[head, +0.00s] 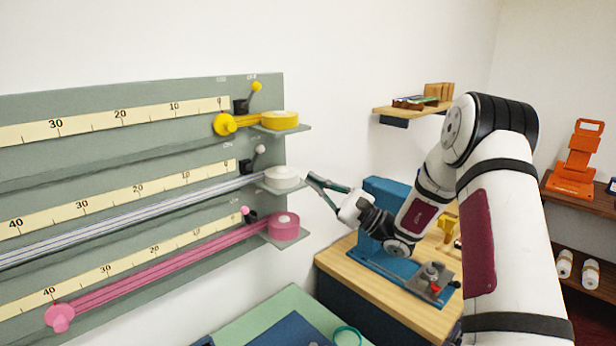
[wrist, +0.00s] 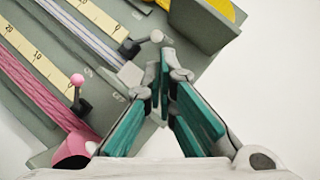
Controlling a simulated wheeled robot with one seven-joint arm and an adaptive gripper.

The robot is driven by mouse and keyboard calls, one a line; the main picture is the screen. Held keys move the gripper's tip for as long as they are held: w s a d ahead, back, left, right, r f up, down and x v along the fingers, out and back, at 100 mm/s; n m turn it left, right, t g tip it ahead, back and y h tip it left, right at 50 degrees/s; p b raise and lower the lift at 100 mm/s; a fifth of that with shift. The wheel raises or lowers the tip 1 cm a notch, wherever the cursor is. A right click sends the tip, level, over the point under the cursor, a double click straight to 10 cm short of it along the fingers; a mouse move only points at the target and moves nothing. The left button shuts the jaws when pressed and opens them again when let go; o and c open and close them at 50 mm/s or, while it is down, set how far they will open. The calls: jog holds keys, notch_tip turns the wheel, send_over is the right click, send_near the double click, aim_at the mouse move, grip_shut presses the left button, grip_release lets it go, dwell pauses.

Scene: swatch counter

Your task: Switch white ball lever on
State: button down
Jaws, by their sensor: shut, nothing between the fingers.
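The white ball lever (head: 260,149) stands on its dark base on the middle row of the green panel, above the white roll (head: 283,178). Its stem leans up and to the right, as the yellow one does. In the wrist view the white ball (wrist: 156,36) shows just beyond my fingertips, on a dark arm. My gripper (head: 310,178) is shut and empty, to the right of the white roll and lower than the ball. In the wrist view its teal fingers (wrist: 160,68) meet near the ball. Contact with the roll cannot be told.
A yellow ball lever (head: 256,87) is above and a pink ball lever (head: 244,210) below. The yellow roll (head: 280,120) and pink roll (head: 284,226) jut out on small shelves. A blue device (head: 385,205) stands on a wooden-topped cabinet under my arm.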

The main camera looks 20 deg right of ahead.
aim_at(256, 158)
jog(key=p+x, duration=0.2)
jog(key=x, duration=0.8)
jog(key=shift+w+a+r, duration=0.1)
jog(key=shift+w+a, duration=0.05)
jog(key=shift+a, duration=0.1)
jog(key=shift+w+a+r, duration=0.25)
jog(key=shift+w+a, duration=0.15)
jog(key=shift+w, duration=0.05)
jog(key=shift+w, duration=0.1)
